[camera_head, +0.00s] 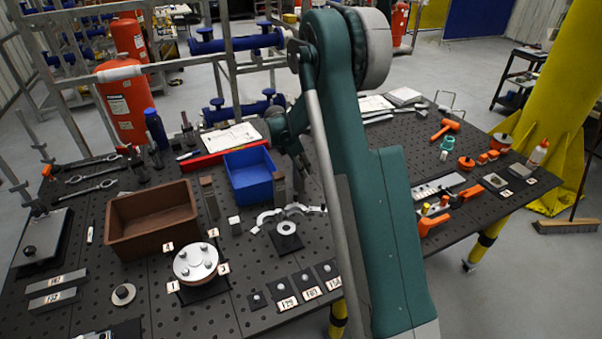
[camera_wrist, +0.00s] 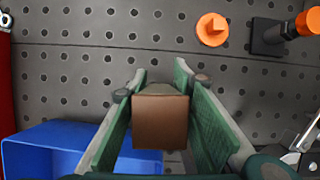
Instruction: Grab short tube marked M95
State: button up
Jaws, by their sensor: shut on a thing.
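In the wrist view my gripper (camera_wrist: 160,100) has its two green-padded fingers on either side of a brown square-ended block (camera_wrist: 160,122), and it is shut on it. No M95 mark is readable on the block, so I cannot tell whether it is the short tube.
The blue bin (camera_head: 249,182) is close by and also shows in the wrist view (camera_wrist: 45,150). A brown box (camera_head: 150,232), a round flange (camera_head: 196,262) and number-tagged plates stand on the perforated table. An orange part (camera_wrist: 212,29) lies beyond the fingers.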

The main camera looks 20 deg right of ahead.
jog(key=shift+r, duration=0.1)
notch_tip(320, 180, up, 10)
jog(key=shift+b, duration=0.3)
dwell(0.3)
dwell(0.6)
